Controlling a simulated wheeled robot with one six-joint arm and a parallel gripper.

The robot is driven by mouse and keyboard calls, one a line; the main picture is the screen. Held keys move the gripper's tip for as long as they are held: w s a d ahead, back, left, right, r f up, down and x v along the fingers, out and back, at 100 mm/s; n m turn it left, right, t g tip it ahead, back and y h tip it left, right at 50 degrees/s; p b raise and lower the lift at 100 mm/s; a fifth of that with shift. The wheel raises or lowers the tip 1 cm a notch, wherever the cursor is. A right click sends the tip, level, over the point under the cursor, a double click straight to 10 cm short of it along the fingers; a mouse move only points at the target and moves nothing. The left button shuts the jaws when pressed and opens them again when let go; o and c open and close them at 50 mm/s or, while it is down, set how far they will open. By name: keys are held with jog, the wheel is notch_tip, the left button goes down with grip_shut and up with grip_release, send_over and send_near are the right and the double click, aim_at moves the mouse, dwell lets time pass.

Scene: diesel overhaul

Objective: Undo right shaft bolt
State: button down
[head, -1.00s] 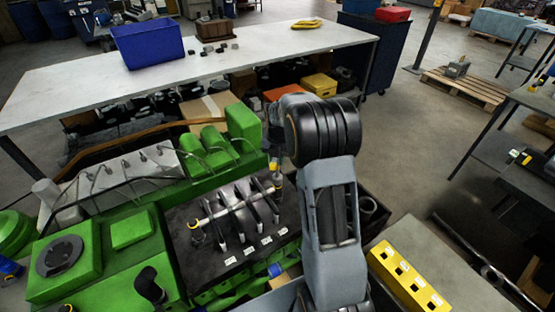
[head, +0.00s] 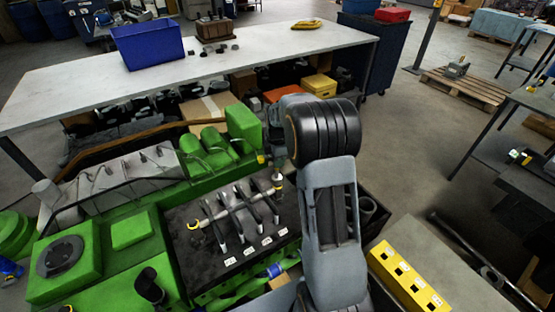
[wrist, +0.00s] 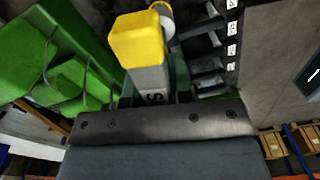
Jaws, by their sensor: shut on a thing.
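The rocker shaft (head: 215,212) lies across the black top of the green engine. In the wrist view the tool partly covers that shaft end.
The green engine (head: 132,229) fills the lower left. Several rocker arms cross the shaft, with white labels in front. A yellow block with holes (head: 408,280) lies to the right of my arm. A long workbench (head: 250,50) with a blue bin (head: 148,43) stands behind.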

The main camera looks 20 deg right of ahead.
jog(key=m, duration=1.2)
jog(key=shift+m, duration=0.4)
jog(key=m, duration=0.8)
jog(key=shift+m, duration=0.4)
